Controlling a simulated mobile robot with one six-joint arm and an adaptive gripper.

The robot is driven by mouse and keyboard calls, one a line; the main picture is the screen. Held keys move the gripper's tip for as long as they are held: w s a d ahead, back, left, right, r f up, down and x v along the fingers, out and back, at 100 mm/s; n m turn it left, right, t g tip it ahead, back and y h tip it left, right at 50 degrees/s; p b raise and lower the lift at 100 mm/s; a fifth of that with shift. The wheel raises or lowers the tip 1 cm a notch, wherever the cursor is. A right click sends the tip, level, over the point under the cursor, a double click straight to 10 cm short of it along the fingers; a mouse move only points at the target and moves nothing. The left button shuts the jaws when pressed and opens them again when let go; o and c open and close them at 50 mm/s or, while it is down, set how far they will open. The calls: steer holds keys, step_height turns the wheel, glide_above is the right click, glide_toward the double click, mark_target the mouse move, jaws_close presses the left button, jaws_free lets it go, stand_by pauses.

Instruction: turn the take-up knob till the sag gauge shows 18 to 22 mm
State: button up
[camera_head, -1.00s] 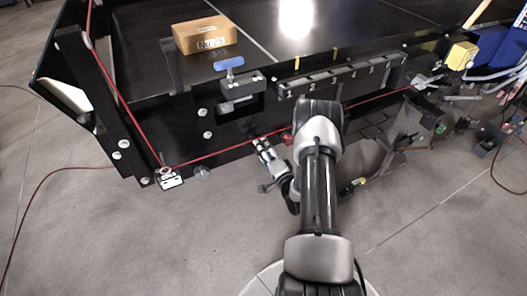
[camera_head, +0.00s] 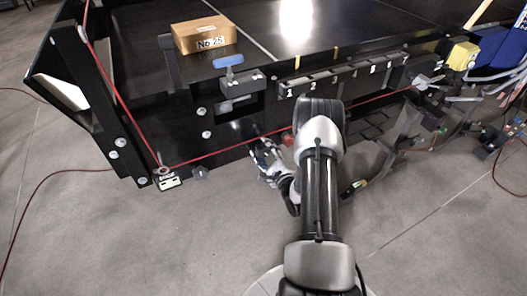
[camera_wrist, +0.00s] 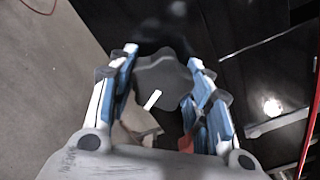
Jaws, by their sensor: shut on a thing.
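The take-up knob (camera_wrist: 163,80) is dark grey and lobed, with a white mark on its face, in the wrist view. My gripper (camera_wrist: 162,60) is shut on it, one blue-and-white finger on each side. In the head view my gripper (camera_head: 262,148) is at the conveyor's black side frame, below the red cord; the knob is not clear there. A small box with a pale display (camera_head: 169,182) sits at the frame's lower left corner, where the cord bends. It may be the sag gauge; its writing is too small to read.
A red cord (camera_head: 215,155) runs along the frame close above my gripper. A blue T-handle (camera_head: 229,62) stands above a cut-out, near a wooden block marked No 25 (camera_head: 204,36). A numbered strip (camera_head: 345,77) lies to the right.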

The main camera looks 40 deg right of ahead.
steer(key=shift+m, duration=1.2)
steer(key=o, duration=1.1)
steer(key=v, duration=1.2)
steer(key=shift+f, duration=0.1)
